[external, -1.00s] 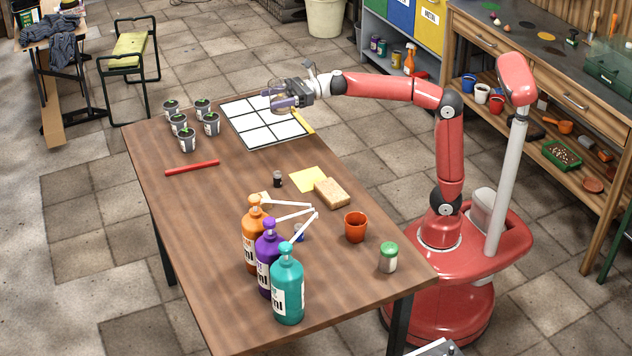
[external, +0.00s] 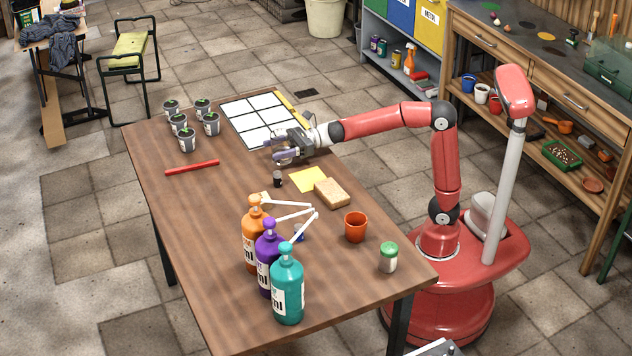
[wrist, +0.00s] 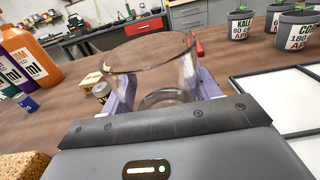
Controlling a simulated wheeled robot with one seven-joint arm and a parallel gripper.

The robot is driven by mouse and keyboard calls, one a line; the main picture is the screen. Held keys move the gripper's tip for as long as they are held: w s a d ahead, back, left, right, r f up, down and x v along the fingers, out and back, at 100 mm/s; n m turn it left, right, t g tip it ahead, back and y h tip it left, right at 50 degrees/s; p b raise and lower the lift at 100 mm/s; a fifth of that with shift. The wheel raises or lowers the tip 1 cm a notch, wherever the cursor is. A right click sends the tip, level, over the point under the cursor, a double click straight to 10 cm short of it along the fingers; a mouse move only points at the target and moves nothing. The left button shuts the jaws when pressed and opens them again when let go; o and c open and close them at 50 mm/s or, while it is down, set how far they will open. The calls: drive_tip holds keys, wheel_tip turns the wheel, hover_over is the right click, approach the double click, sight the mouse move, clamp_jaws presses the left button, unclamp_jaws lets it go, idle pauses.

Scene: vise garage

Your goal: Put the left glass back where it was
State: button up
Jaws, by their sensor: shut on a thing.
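A clear, empty glass (wrist: 150,55) stands upright between the two purple fingers of my gripper (wrist: 162,90) in the wrist view. My gripper is shut on it. In the external view my gripper (external: 284,150) is low over the table, beside the near edge of the white gridded board (external: 262,112). The glass is hard to make out there, and I cannot tell whether its base touches the table. I see no second glass.
Several potted seedlings (external: 187,142) and a red stick (external: 192,167) lie to the left. Pump bottles (external: 268,262) stand nearer the camera. Bare wood lies left of my gripper.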

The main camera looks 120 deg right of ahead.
drive_tip(key=shift+f, duration=0.45)
drive_tip(key=shift+f, duration=0.1)
drive_tip(key=shift+f+b, duration=0.15)
drive_tip(key=shift+b, duration=0.15)
drive_tip(key=o, duration=1.2)
drive_tip(key=shift+o, duration=0.2)
drive_tip(key=shift+r, duration=0.2)
drive_tip(key=shift+s+p, duration=0.2)
drive_tip(key=shift+p, duration=0.1)
drive_tip(key=s, duration=1.1)
drive_tip(key=shift+s+b, duration=0.35)
